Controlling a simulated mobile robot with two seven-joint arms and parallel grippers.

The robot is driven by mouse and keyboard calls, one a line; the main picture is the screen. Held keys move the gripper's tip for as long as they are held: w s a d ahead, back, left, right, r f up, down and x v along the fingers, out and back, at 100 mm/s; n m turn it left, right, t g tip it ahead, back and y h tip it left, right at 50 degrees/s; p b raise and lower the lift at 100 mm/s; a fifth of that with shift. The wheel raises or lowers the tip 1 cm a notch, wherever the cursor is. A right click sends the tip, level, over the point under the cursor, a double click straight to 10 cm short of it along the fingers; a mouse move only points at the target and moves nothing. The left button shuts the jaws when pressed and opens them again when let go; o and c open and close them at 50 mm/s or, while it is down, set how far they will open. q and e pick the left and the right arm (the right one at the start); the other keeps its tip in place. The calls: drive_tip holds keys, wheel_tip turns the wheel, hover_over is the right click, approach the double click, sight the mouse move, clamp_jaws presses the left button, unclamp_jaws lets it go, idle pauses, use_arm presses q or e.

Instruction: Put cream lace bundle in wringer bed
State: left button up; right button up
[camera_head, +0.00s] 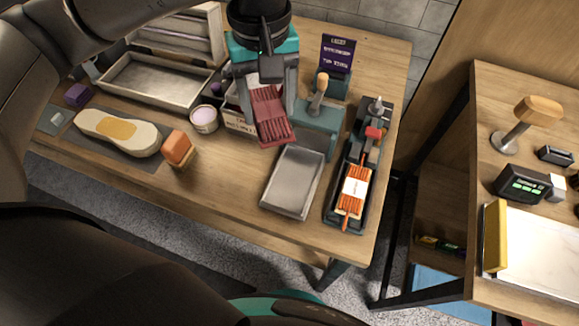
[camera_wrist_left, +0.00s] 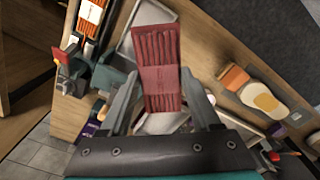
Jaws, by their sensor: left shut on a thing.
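My left gripper (camera_head: 267,92) is shut on a dark red lace bundle (camera_head: 271,122) with a plain band, held above the table. The red bundle fills the middle of the left wrist view (camera_wrist_left: 160,75), between the two fingers. No lace bundle that I can clearly call cream shows. A teal press (camera_head: 318,126) with a wooden-knobbed lever has a bare grey metal tray (camera_head: 292,182) in front of it. To its right, a long dark bed (camera_head: 335,210) holds an orange lace bundle (camera_head: 352,194) with a pale band. I cannot tell which is the wringer bed. My right gripper is not in view.
A box (camera_head: 237,122) stands partly behind the held bundle. A small tub (camera_head: 204,119), an orange brush (camera_head: 177,147) and a pale shoe form (camera_head: 117,132) on a mat are to the left. A purple sign (camera_head: 337,54) stands behind. The front table strip (camera_head: 215,192) is clear.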

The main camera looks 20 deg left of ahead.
sight(283, 112)
use_arm(q)
drive_tip(key=n, duration=0.3)
drive_tip(key=shift+d+r+n, duration=0.3)
drive_tip(key=shift+n, duration=0.1)
drive_tip(key=n, duration=0.3)
drive_tip(key=shift+d+r+n, duration=0.25)
drive_tip(key=shift+d+n, duration=0.05)
drive_tip(key=n, duration=0.4)
drive_tip(key=d+r+n+p, duration=0.1)
drive_tip(key=n, duration=0.2)
drive_tip(key=shift+w, duration=0.1)
drive_tip(key=n, duration=0.3)
drive_tip(key=shift+d+r+n, duration=0.2)
drive_tip(key=shift+d+n, duration=0.1)
drive_tip(key=shift+n, duration=0.1)
drive_tip(key=f+n, duration=0.3)
drive_tip(key=f, duration=0.3)
drive_tip(key=d+f+n, duration=0.1)
drive_tip(key=f+n, duration=0.3)
drive_tip(key=f, duration=0.2)
drive_tip(key=f+n+b, duration=0.1)
drive_tip(key=f+n, duration=0.2)
drive_tip(key=f, duration=0.3)
drive_tip(key=shift+d+f+n, duration=0.3)
drive_tip(key=shift+d+f, duration=0.05)
drive_tip(key=shift+f, duration=0.05)
